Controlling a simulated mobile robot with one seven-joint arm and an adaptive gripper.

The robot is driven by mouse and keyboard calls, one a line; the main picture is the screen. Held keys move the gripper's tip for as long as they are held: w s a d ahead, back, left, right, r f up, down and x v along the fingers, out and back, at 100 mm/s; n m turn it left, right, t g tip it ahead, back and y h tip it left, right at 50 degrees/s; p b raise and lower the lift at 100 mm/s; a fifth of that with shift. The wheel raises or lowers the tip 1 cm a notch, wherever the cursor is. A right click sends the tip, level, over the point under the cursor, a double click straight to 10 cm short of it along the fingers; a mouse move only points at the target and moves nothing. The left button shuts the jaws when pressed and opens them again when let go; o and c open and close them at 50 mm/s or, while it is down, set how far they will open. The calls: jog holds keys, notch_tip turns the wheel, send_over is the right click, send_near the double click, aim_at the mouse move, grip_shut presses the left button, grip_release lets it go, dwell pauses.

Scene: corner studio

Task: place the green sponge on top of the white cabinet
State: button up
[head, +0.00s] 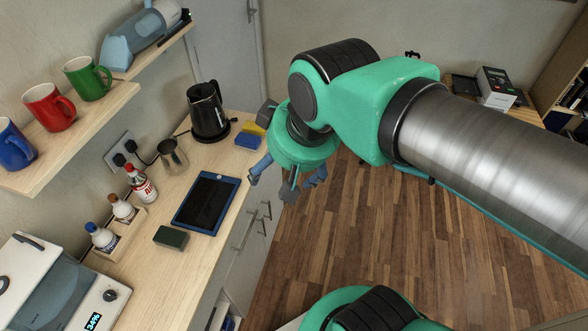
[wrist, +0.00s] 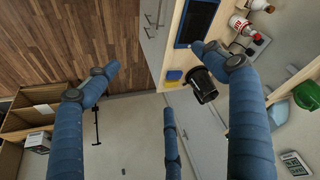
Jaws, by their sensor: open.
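A dark green block, which looks like the green sponge (head: 171,237), lies flat on the wooden counter in the head view, in front of the tablet. I cannot make it out in the wrist view. White cabinet fronts with handles (head: 250,228) are under the counter; a tall pale door (head: 222,60) stands behind it. I cannot tell which is the white cabinet. My gripper (head: 286,182) has blue fingers spread open and empty, above the counter's right edge, right of and apart from the green block. The fingers also show spread in the wrist view (wrist: 155,75).
A tablet (head: 206,203), black kettle (head: 208,112), blue-and-yellow item (head: 250,135), metal pitcher (head: 172,157) and bottles (head: 140,184) stand on the counter. A white appliance (head: 35,285) is at lower left. A shelf (head: 70,135) with mugs overhangs the left. The wooden floor (head: 400,240) is open.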

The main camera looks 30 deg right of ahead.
jog(key=s, duration=0.1)
jog(key=s+d, duration=0.1)
jog(key=shift+s+d+m, duration=0.1)
jog(key=shift+s+m, duration=0.2)
jog(key=shift+s, duration=0.05)
jog(key=shift+c, duration=0.2)
dwell(1.0)
